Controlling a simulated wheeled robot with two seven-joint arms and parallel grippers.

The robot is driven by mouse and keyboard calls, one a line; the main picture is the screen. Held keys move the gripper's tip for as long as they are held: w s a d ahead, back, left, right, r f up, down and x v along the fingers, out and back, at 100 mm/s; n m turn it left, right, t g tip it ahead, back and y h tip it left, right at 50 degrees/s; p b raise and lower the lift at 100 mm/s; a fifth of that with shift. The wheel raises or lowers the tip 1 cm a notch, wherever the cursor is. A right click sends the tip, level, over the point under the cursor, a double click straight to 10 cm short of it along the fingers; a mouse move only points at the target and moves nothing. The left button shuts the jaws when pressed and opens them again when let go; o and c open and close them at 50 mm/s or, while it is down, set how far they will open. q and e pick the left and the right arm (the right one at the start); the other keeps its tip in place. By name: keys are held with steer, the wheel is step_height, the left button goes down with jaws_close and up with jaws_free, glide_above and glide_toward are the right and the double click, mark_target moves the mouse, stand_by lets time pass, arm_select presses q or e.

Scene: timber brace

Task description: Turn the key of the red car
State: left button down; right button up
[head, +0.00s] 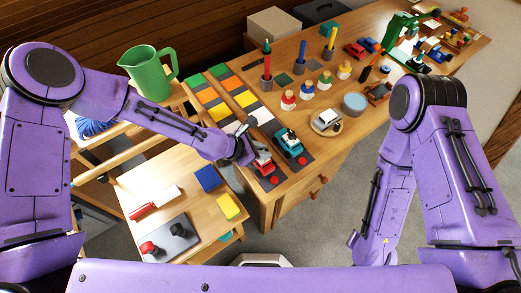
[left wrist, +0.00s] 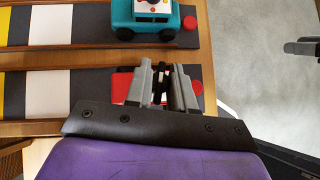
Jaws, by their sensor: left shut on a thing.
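The red car (head: 264,166) sits on the dark end of the nearer lane of the track on the wooden table. It also shows in part in the left wrist view (left wrist: 121,88), largely covered by my gripper. My left gripper (head: 243,146) reaches down over the red car. In the left wrist view its grey fingers (left wrist: 163,85) are close together on a small dark piece between them, which looks like the key. The key's angle is hidden. Grey finger-like parts at the right edge of the left wrist view (left wrist: 301,47) look like my right gripper, cut off by the frame.
A teal car (head: 289,142) stands in the neighbouring lane, close beside the red one. Peg figures, a plate with a white car (head: 328,120) and a blue-grey bowl (head: 354,104) stand further right. A low side table (head: 180,205) holds blocks. Grey floor is clear in front.

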arm_select(q)
steer(key=shift+f+m+g+h+b, duration=0.15)
steer(key=shift+m+g+h+b, duration=0.15)
steer(key=shift+m+g+b, duration=0.45)
steer(key=shift+m+g, duration=0.75)
steer(key=shift+m, duration=0.5)
steer(key=m+g, duration=0.2)
steer(key=m, duration=0.1)
steer(key=shift+m+g+b, duration=0.3)
steer(key=shift+g, duration=0.1)
steer(key=m+g, duration=0.2)
steer(key=m, duration=0.1)
steer(key=shift+m+g+y, duration=0.3)
steer(key=shift+y, duration=0.1)
steer(key=m+g+y, duration=0.1)
steer(key=m, duration=0.1)
steer(key=m+g+y+b, duration=0.1)
steer(key=m, duration=0.1)
steer(key=shift+d+m+g, duration=0.1)
steer(key=shift+m+g, duration=0.2)
steer(key=shift+s+m+g+y+b, duration=0.1)
steer(key=shift+m+g+y+b, duration=0.8)
steer(key=shift+m+y, duration=0.8)
steer(key=shift+s+m, duration=0.1)
steer(key=shift+m, duration=0.3)
